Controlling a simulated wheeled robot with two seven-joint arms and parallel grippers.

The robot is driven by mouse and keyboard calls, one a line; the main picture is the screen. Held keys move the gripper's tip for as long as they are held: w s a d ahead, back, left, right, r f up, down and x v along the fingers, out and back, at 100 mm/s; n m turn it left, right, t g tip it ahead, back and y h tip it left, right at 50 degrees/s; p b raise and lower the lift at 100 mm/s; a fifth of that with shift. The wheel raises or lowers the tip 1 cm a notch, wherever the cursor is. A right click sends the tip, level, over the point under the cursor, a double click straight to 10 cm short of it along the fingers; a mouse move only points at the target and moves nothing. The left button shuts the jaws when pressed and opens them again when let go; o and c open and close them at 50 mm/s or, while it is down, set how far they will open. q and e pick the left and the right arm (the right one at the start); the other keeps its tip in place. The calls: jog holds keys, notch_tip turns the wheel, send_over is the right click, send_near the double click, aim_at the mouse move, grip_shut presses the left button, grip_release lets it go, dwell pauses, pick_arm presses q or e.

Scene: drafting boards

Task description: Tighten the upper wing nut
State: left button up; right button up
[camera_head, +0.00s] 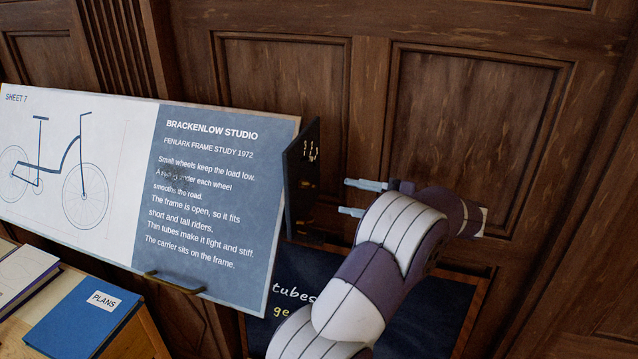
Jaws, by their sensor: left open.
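The drafting board (283,150) stands tilted, with a dark upright plate (297,170) at its right edge. Small pale brass-coloured marks or fittings (311,150) show on the upper part of this plate. Darker brass-coloured parts (304,190) sit lower on it. I cannot tell clearly which of these is the upper wing nut. My left gripper (343,195) is to the right of the plate, its two pale fingers pointing left towards it. The fingers are apart with nothing between them, and a gap separates them from the plate. My right gripper is not in view.
A dark chalkboard (430,310) with writing stands behind my arm, low down. A blue PLANS book (75,325) lies on a wooden surface at lower left. A brass handle (172,284) is at the board's lower edge. Wood panelling (470,130) closes the back.

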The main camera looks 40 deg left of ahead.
aim_at(314, 186)
pick_arm(q)
jog(key=p+x, duration=0.1)
jog(key=x, duration=0.1)
jog(key=p+x, duration=0.1)
jog(key=x, duration=0.2)
jog(key=p+x, duration=0.1)
jog(key=x, duration=0.2)
jog(key=shift+w+r+p, duration=0.1)
jog(key=shift+r+p, duration=0.2)
jog(key=shift+p, duration=0.05)
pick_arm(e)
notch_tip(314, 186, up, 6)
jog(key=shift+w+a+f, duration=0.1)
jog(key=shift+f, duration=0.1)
pick_arm(q)
jog(key=shift+a, duration=0.15)
grip_shut()
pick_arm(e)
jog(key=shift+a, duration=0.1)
